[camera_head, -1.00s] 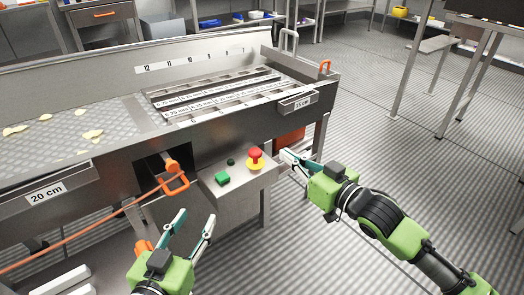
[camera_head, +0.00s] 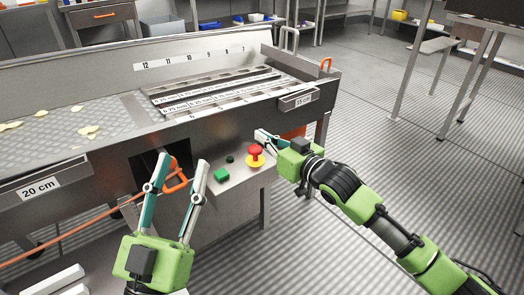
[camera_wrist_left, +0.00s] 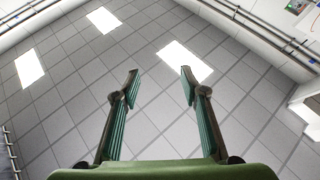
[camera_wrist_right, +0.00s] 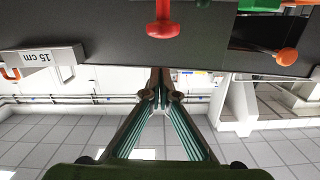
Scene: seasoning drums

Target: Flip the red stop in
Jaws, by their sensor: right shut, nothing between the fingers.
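The red stop (camera_head: 255,151) is a red mushroom button on a yellow base. It stands on the metal control box at the front of the machine, right of a green button (camera_head: 222,175) and a small dark button (camera_head: 230,159). The red stop also shows at the top of the right wrist view (camera_wrist_right: 162,27). My right gripper (camera_head: 262,137) is shut and empty, its tips just behind and to the right of the red stop; contact cannot be told. My left gripper (camera_head: 180,162) is open and empty, left of the green button, pointing up.
An orange handle (camera_head: 176,183) with an orange cable hangs left of the control box. The machine's front edge carries a "15 cm" plate (camera_head: 298,101) above the right gripper and a "20 cm" plate (camera_head: 40,188) at left. Open floor lies to the right.

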